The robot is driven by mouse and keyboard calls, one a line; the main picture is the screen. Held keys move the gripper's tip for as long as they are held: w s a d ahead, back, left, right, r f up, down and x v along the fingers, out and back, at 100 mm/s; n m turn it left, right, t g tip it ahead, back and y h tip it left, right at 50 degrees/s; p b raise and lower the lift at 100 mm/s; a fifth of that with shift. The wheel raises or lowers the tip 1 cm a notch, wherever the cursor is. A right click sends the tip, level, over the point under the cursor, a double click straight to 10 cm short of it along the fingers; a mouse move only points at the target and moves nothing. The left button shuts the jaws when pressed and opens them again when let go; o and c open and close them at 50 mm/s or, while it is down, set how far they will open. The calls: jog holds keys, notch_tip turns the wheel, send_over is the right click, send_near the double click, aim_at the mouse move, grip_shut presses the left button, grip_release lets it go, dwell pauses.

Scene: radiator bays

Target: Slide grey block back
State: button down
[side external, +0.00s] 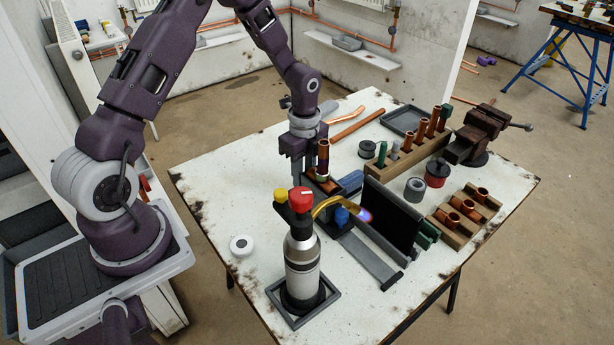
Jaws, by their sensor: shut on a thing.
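I cannot pick out the grey block with certainty; the gas torch and my own fingers hide part of that spot.
A gas torch (302,258) with a lit flame (365,215) stands in front, aimed right towards a dark upright plate (391,217). Wooden racks with copper pieces (467,206) and a vise (482,132) fill the right. The table's front-left (222,205) is mostly clear.

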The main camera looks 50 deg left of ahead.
jog(key=shift+a, duration=0.3)
jog(key=c, duration=1.2)
grip_release()
jog(key=shift+o, duration=0.3)
jog(key=shift+r, duration=0.1)
notch_tip(320, 180, up, 6)
jog(key=shift+w, duration=0.1)
jog(key=shift+r, duration=0.5)
